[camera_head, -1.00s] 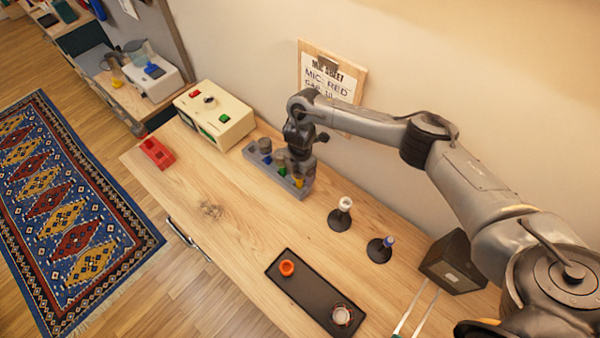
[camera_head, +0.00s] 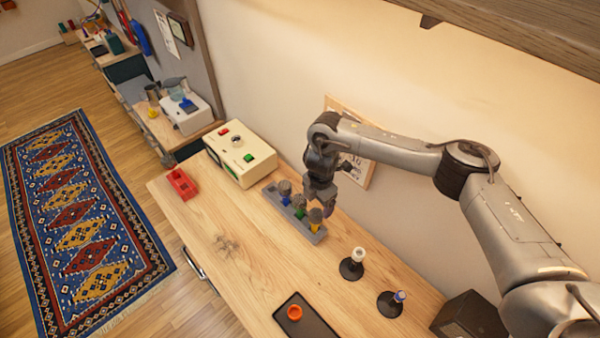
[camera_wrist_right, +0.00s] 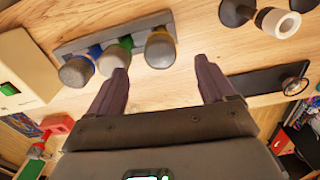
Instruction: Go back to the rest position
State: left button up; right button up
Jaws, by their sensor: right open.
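My right gripper (camera_head: 322,208) points down just above the grey rack on the wooden table. Its jaws are open and empty; in the right wrist view the two dark fingers (camera_wrist_right: 160,70) stand well apart with nothing between them. The grey rack (camera_head: 270,190) holds grey-topped microphones with blue (camera_head: 286,199), green (camera_head: 300,212) and yellow (camera_head: 315,226) bands. They also show beyond the fingers in the wrist view, with the yellow-banded one (camera_wrist_right: 160,48) nearest the fingers. My left gripper is not in view.
Two black-based stands (camera_head: 352,267) (camera_head: 391,304), a dark tray (camera_head: 318,325) with an orange ring, and a dark box (camera_head: 470,318) are at right. The table's front middle is clear.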

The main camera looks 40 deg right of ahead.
jog(key=shift+a, duration=0.1)
jog(key=s+a+f+n+t+y+p, duration=0.1)
jog(key=a+f, duration=0.1)
jog(key=a, duration=0.6)
jog(key=s+a+f+n+t+y+p, duration=0.1)
jog(key=a+f, duration=0.1)
jog(key=a, duration=0.6)
jog(key=s+a+r+m+t+y+p, duration=0.1)
jog(key=s+a+r+m+t+y, duration=0.15)
jog(key=a, duration=0.55)
jog(key=s+a+r+m+t+y+p, duration=0.1)
jog(key=s+a+r, duration=0.2)
jog(key=a, duration=0.4)
jog(key=s+d+r+m+g+h+p, duration=0.1)
jog(key=s+d+r+m+h+p, duration=0.1)
jog(key=s+d+m, duration=0.5)
jog(key=s+d+r+m+g+h+p, duration=0.1)
jog(key=s+d+r+m+h+p, duration=0.1)
jog(key=s+d+m, duration=0.6)
jog(key=s+d+r+h, duration=0.1)
jog(key=s+d+r, duration=0.1)
jog(key=d, duration=0.3)
jog(key=shift+s, duration=0.2)
